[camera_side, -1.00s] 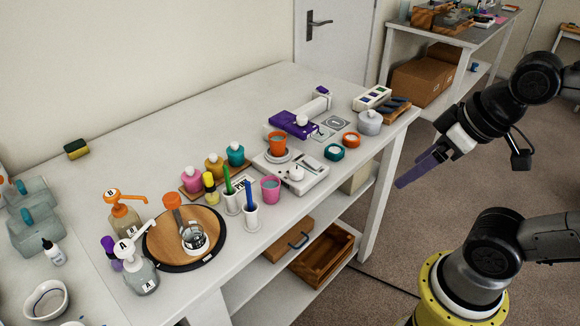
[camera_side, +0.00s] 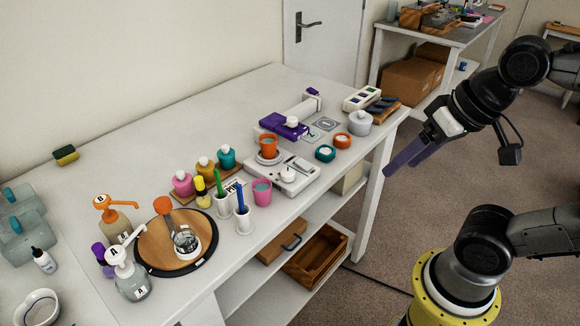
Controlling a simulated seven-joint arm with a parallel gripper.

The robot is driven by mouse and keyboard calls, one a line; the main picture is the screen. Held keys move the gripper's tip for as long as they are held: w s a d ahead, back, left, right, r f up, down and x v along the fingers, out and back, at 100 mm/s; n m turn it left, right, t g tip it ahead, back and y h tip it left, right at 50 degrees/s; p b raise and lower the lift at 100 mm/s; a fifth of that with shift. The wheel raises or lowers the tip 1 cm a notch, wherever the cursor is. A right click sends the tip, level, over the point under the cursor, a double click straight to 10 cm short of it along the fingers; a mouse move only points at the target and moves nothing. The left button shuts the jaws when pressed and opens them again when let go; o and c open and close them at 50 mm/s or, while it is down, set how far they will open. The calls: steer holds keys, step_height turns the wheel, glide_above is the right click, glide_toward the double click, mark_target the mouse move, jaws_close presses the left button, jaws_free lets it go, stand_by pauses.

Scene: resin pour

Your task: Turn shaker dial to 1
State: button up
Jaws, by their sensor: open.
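A low white device (camera_side: 305,172) on the table looks like the shaker. An orange cup (camera_side: 268,146) stands on its round plate, and a white round knob (camera_side: 288,174), probably the dial, sits at its front. The number the dial points to is too small to read. My gripper (camera_side: 401,167) is open and empty, with two long purple fingers. It hangs in the air off the right end of the table, to the right of the device and apart from it.
A purple device (camera_side: 283,126) with a white knob stands behind. Orange and teal round containers (camera_side: 325,153), a grey jar (camera_side: 360,123) and a pink cup (camera_side: 262,192) stand near the white device. Pen holders and pump bottles are further left.

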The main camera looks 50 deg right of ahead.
steer(key=w+a+r+m+g+y, duration=0.1)
steer(key=w+a+r+m, duration=0.1)
steer(key=w+r+m, duration=0.4)
steer(key=m+g+y, duration=0.3)
steer(key=m, duration=0.5)
glide_above(289, 171)
steer(key=s+d, duration=0.2)
steer(key=s, duration=0.2)
step_height(289, 171, down, 3)
steer(key=w+d+f+m+g, duration=0.1)
steer(key=w+d+f+m, duration=0.1)
steer(key=w+d+f, duration=0.3)
steer(key=x, duration=0.5)
steer(key=s+x, duration=0.1)
steer(key=x, duration=0.4)
steer(key=a+x, duration=0.1)
steer(key=x, duration=0.4)
steer(key=shift+s+r, duration=0.2)
steer(key=shift+s, duration=0.1)
jaws_close()
